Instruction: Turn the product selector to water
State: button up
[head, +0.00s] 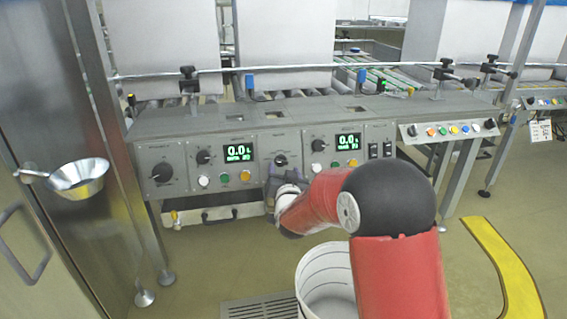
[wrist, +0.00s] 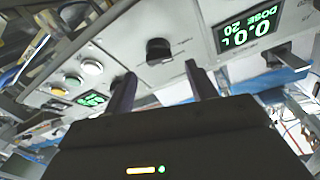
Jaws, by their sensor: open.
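A grey control panel (head: 222,135) runs across the middle of the head view. It carries a small dark knob (head: 281,160) between two green displays and a larger dark knob (head: 162,173) at its left. The labels are too small to read, so I cannot tell which is the product selector. My gripper (head: 273,172) is close to the panel's front, just below the small knob. In the wrist view my gripper (wrist: 158,80) is open and empty. A dark knob (wrist: 158,50) lies ahead, between the two fingers and apparently apart from them.
The left display (head: 239,154) and right display (head: 348,142) flank the small knob, with push buttons (head: 225,178) below. A white bucket (head: 318,272) stands on the floor below my arm.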

aim_at(283, 162)
jog(key=shift+w+a, duration=0.2)
jog(key=shift+w, duration=0.9)
jog(key=shift+w+a, duration=0.15)
jog(key=shift+w, duration=0.95)
jog(key=shift+c, duration=0.5)
jog(key=c, duration=0.9)
